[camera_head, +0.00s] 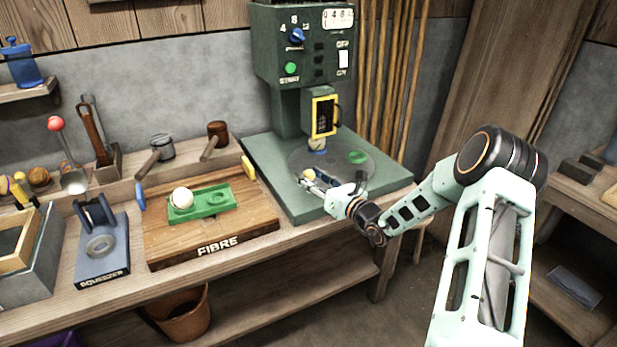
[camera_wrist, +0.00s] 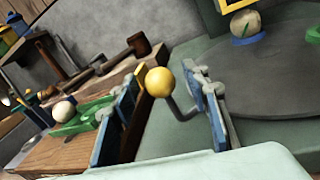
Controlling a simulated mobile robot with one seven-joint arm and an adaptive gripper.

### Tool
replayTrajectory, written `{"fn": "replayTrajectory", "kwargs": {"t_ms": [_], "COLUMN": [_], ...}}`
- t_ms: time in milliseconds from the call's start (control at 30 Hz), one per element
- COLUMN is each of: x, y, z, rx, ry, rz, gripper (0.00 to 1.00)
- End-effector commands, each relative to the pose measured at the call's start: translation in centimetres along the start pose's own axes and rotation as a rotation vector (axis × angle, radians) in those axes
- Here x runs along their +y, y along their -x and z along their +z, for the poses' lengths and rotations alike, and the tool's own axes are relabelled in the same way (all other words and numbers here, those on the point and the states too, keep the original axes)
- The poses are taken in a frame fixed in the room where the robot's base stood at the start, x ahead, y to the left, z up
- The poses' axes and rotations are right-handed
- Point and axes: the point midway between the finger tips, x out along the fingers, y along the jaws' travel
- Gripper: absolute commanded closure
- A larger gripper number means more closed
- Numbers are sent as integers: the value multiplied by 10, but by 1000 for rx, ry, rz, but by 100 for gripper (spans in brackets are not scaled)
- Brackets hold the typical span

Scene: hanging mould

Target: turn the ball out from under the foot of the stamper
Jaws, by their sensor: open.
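The stamper is a tall green machine (camera_head: 298,45) with a yellow-framed head (camera_head: 323,114) over a dark round turntable (camera_head: 335,170). A pale ball (camera_head: 316,145) sits on a blue ring (camera_head: 320,152) below the head. The wrist view shows this ball (camera_wrist: 245,23) on its blue ring (camera_wrist: 246,40) at the upper right. My gripper (camera_head: 322,183) is open at the turntable's front left edge. In the wrist view, a yellow knob (camera_wrist: 159,81) on a bent grey crank appears between my gripper's open fingers (camera_wrist: 163,92). I cannot tell if either finger touches it.
An empty green ring (camera_head: 357,157) lies on the turntable's right side. A wooden board marked FIBRE (camera_head: 240,237) carries a green mould (camera_head: 213,208) with another pale ball (camera_head: 181,198). A squeezer (camera_head: 100,245) stands further left. Bamboo poles (camera_head: 385,80) stand behind the bench.

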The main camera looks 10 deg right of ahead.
Motion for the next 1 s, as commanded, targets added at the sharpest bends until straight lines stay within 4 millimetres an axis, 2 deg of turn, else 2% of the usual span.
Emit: {"fn": "replayTrajectory", "kwargs": {"t_ms": [133,400,800,1000], "x": [0,0,0,0], "y": [-10,-11,-10,-10], "z": [-1,0,0,0], "rx": [1,1,1,1], "ry": [-1,-1,0,0], "rz": [-1,-1,0,0], "gripper": [57,57,100,100]}}
